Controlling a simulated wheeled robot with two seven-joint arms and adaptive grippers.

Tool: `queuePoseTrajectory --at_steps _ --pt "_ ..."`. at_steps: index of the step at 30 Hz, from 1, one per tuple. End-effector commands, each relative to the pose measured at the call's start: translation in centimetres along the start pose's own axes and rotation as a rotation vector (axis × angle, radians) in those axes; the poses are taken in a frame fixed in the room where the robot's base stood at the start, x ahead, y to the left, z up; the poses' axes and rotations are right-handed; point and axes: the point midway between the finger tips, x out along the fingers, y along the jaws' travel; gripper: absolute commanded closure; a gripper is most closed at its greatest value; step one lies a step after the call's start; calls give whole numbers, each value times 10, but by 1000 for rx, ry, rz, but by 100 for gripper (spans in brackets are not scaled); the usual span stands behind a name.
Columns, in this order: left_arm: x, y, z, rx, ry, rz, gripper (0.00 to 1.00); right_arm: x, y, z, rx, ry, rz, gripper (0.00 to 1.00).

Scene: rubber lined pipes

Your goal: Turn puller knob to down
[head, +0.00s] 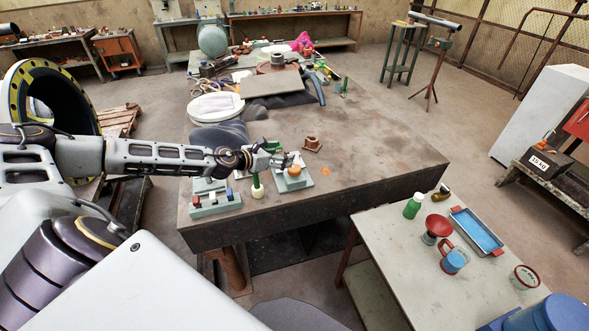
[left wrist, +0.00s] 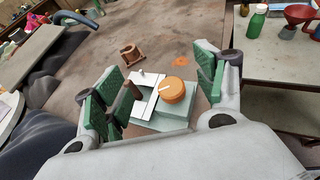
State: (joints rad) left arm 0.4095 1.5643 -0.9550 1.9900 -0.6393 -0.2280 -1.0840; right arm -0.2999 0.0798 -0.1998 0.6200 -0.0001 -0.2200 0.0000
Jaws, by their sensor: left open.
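An orange round knob (head: 294,170) with a pale pointer line sits on a small device with a white top and grey-green base (head: 293,185), near the front of the big table. My right gripper is not in view.
A brown flanged fitting (head: 312,143) stands just behind the device. The big table (head: 385,150) is clear to the right. A side table holds a blue tray (head: 477,231).

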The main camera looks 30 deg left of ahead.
Motion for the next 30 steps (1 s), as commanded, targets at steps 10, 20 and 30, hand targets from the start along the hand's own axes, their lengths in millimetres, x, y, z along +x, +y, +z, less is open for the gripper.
queuePoseTrajectory --at_steps 10,20,30 --pt "1 0 -2 -2 0 0 29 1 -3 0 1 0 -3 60" --pt "9 -1 -22 -3 0 0 29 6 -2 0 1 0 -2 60" --pt "23 -1 -54 -3 0 0 29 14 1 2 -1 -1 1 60"
